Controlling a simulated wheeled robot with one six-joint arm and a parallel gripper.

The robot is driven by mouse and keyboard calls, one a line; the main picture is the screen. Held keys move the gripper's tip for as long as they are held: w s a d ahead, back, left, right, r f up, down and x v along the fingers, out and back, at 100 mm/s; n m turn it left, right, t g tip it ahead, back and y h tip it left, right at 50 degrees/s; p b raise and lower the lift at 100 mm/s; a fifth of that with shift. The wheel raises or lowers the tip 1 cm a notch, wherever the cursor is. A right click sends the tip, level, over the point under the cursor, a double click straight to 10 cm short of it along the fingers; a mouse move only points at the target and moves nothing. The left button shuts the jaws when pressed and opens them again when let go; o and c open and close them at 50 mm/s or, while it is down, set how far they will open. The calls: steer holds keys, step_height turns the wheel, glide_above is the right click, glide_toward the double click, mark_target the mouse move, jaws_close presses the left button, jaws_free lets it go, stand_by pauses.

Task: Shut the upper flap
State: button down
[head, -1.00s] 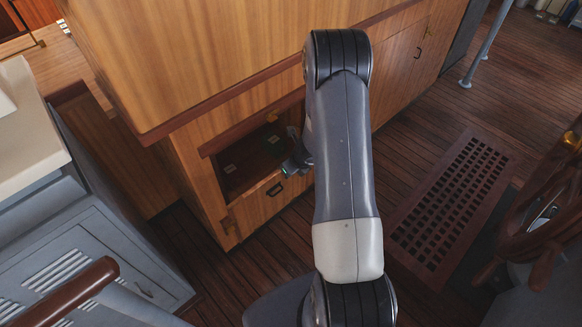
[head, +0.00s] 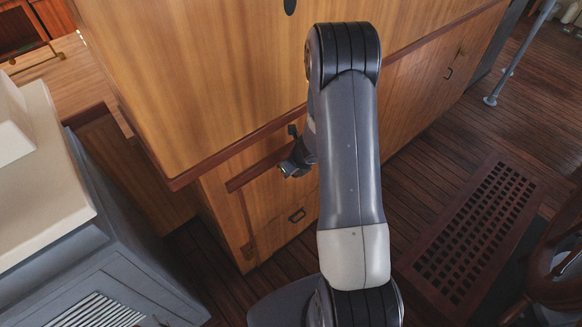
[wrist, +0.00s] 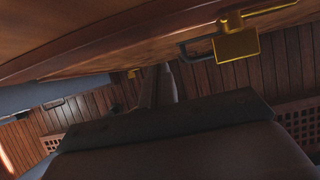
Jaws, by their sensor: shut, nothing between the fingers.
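The upper flap (head: 262,195) is a wooden panel in the low cabinet front, under a dark red-brown strip and above a black handle (head: 297,215). It covers its opening in the head view, with no dark interior showing. I cannot tell whether it is fully flush. My gripper (head: 288,168) is shut and empty, close to the flap's upper part; contact is unclear. My arm hides the flap's right side. In the wrist view, a wood panel with a brass fitting (wrist: 237,45) and a dark handle lies above my gripper.
The wooden counter's overhanging edge (head: 235,153) is just above my gripper. A grey louvred cabinet (head: 95,270) stands at left. A floor grating (head: 475,240) lies at right, with a dark wheel (head: 560,275) near the right edge. Plank floor is open beyond the grating.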

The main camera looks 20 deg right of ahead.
stand_by(0.3)
steer(key=s+d+r+b, duration=0.1)
steer(key=s+d+b, duration=0.1)
steer(key=s, duration=0.4)
steer(key=s+d+r+b, duration=0.1)
steer(key=s+d+b, duration=0.1)
steer(key=s, duration=0.4)
steer(key=shift+s+d+r, duration=0.3)
steer(key=shift+s+r, duration=0.05)
steer(key=shift+w, duration=0.1)
steer(key=w+a+f+p, duration=0.1)
steer(key=w+a+p, duration=0.1)
steer(key=w, duration=0.4)
steer(key=w+a+f+p, duration=0.1)
steer(key=w+a+p, duration=0.1)
steer(key=w, duration=0.4)
steer(key=shift+w+a+f, duration=0.25)
steer(key=shift+a+f, duration=0.05)
steer(key=shift+f, duration=0.05)
